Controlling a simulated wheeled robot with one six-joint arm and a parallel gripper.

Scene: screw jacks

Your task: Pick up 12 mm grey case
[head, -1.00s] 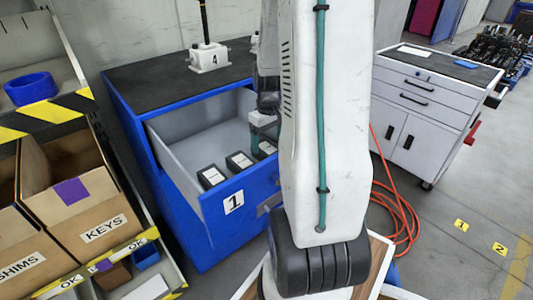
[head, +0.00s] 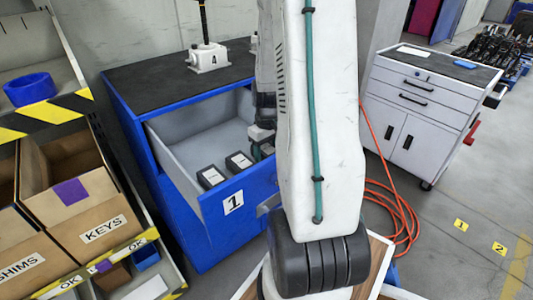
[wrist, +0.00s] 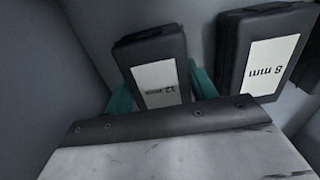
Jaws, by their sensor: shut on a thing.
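The 12 mm case (wrist: 152,45) is a dark grey box with a white label reading 12 mm. In the wrist view it stands between the teal fingers of my gripper (wrist: 162,92), which is shut on it. My gripper (head: 260,142) also shows in the head view, down inside the open drawer (head: 180,168), partly hidden by my arm. The held case is not clearly visible there. A second dark case labelled 8 mm (wrist: 268,52) lies beside it in the wrist view, apart from the fingers.
Two dark cases, one at left (head: 210,177) and one at right (head: 238,161), sit in the drawer of the blue cabinet (head: 165,200). A white screw jack (head: 208,57) stands on its top. Cardboard bins (head: 75,190) stand at left; an orange hose (head: 400,215) lies at right.

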